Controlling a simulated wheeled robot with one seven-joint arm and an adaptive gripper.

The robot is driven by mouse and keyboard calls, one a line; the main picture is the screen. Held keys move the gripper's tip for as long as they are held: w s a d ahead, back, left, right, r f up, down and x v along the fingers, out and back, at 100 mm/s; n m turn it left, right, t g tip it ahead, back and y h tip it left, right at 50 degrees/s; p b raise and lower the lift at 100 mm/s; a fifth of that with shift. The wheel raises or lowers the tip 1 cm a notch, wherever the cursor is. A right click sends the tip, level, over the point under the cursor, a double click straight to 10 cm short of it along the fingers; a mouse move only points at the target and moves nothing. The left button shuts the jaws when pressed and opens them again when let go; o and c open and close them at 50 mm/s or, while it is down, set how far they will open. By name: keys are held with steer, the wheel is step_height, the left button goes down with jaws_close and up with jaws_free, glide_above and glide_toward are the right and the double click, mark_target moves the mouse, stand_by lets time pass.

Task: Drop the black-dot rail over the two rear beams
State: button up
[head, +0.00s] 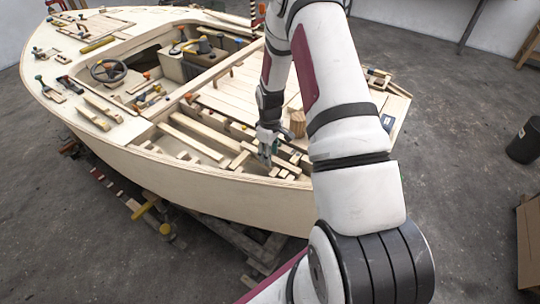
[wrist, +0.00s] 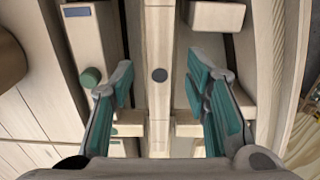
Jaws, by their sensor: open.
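The black-dot rail (wrist: 159,40) is a pale wooden bar running up the middle of the wrist view, with one round black dot on its upper face. My gripper (wrist: 160,80) is open, with one teal-padded finger on each side of the rail and a gap on both sides. In the wrist view, a crosswise wooden piece (wrist: 188,125) shows on both sides of the rail, lower in the picture; whether it is one of the rear beams I cannot tell. In the head view my gripper (head: 267,152) points down into the near side of the hull, and the rail is hard to pick out there.
In the wrist view, a wooden bar (wrist: 88,40) with a blue mark and a green knob lies left. A wooden block (wrist: 216,15) is at upper right. The plywood hull's near edge (head: 200,168) and several loose slats crowd the space. The deck carries many tools.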

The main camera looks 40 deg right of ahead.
step_height(320, 180, up, 11)
steer(key=shift+f, duration=0.15)
stand_by(0.6)
